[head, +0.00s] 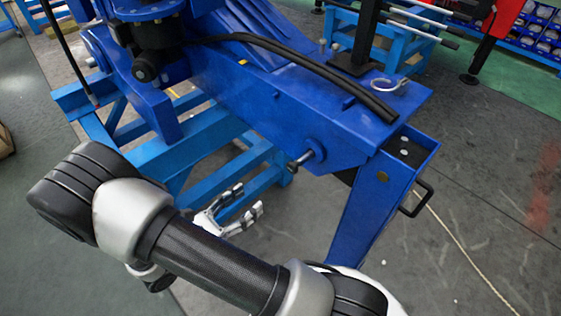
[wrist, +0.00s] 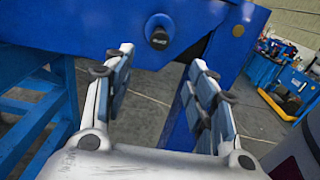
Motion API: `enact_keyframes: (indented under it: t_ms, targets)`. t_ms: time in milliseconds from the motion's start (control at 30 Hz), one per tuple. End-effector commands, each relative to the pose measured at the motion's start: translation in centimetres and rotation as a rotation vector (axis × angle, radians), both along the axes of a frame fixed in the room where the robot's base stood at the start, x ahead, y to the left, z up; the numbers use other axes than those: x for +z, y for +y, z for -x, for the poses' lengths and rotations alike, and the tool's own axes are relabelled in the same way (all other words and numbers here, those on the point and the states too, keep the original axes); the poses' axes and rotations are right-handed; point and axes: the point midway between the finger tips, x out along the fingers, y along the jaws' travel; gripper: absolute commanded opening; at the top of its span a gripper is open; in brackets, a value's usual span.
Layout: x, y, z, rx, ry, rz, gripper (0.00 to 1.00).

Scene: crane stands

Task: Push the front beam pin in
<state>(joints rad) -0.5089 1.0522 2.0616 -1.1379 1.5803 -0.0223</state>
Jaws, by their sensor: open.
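The front beam pin (head: 301,161) sticks out of a round blue boss on the side of the blue beam (head: 260,120) in the head view. It has a dark, rounded outer end. In the wrist view the pin (wrist: 159,38) faces me near the top centre, in line with the gap between my fingers. My gripper (head: 249,200) is open and empty, below and left of the pin in the head view. Its fingers (wrist: 160,58) stand apart on both sides of the wrist view. The gripper appears apart from the pin.
A blue leg (head: 370,215) with a black handle (head: 418,198) stands right of the pin. A blue stand frame (head: 200,150) lies behind my gripper. A black hose (head: 310,68) and a metal shackle (head: 390,84) rest on the beam. The floor at right is largely clear.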

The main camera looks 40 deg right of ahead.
Motion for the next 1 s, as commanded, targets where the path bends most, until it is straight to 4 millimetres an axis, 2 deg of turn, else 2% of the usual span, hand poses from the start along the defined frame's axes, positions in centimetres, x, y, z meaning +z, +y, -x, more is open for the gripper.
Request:
enact_keyframes:
  t_ms: [167, 700, 800, 1000]
  targets:
    - [-0.2, -1.5, -0.2, 0.001, 0.005, 0.005, 0.52]
    - [-0.2, -12.9, -0.9, -0.003, 0.002, 0.002, 0.52]
    - [-0.2, -14.7, -1.0, -0.003, 0.002, 0.002, 0.52]
    - [-0.1, -16.8, -1.3, 0.001, 0.002, 0.002, 0.52]
